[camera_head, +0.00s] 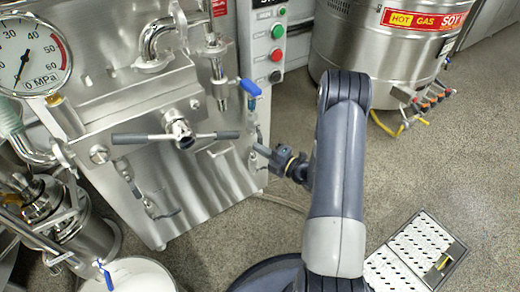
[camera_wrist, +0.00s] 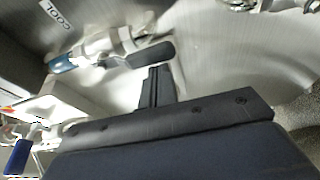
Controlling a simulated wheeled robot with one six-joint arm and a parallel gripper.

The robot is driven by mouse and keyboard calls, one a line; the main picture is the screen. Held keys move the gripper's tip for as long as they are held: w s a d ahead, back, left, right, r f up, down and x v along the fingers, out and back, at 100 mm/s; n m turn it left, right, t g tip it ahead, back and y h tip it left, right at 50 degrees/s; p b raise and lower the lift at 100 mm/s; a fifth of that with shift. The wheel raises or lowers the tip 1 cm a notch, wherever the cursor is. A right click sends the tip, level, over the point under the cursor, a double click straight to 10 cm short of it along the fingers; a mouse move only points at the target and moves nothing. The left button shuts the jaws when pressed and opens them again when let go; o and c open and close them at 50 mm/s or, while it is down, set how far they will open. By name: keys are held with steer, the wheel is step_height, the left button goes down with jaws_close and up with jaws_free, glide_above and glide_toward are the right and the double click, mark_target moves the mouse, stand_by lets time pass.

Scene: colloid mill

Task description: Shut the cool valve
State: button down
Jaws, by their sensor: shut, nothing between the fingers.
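The cool valve (camera_wrist: 105,47) shows in the wrist view, a metal fitting with a blue end on a steel panel, beside a "COOL" label (camera_wrist: 57,13). Its dark grey handle (camera_wrist: 151,55) points right, roughly along the fitting. My gripper (camera_wrist: 158,72) is shut and empty, its tips just below the handle's right part in the picture; I cannot tell whether they touch it. In the head view my gripper (camera_head: 259,149) is at the right edge of the steel machine, and hides part of the fittings there.
A blue-handled valve (camera_head: 249,88) sits above my gripper on the machine. A long crossbar handle (camera_head: 177,135) sticks out to the left. A steel drum (camera_head: 375,55) stands at the back right. Floor between is clear.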

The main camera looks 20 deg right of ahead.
steer(key=shift+w+d+n, duration=0.1)
steer(key=shift+d+n, duration=0.2)
steer(key=shift+n, duration=0.1)
steer(key=w+d+r+n+h+b, duration=0.1)
steer(key=d+r+n+h, duration=0.1)
steer(key=n, duration=0.4)
steer(key=w+d+r+n+g+h+b, duration=0.1)
steer(key=d+r+n+h+b, duration=0.1)
steer(key=d+n, duration=0.3)
steer(key=shift+w+r+n+h, duration=0.15)
steer(key=shift+r+n+h, duration=0.3)
steer(key=shift+n+h, duration=0.35)
steer(key=shift+r, duration=0.15)
stand_by(0.6)
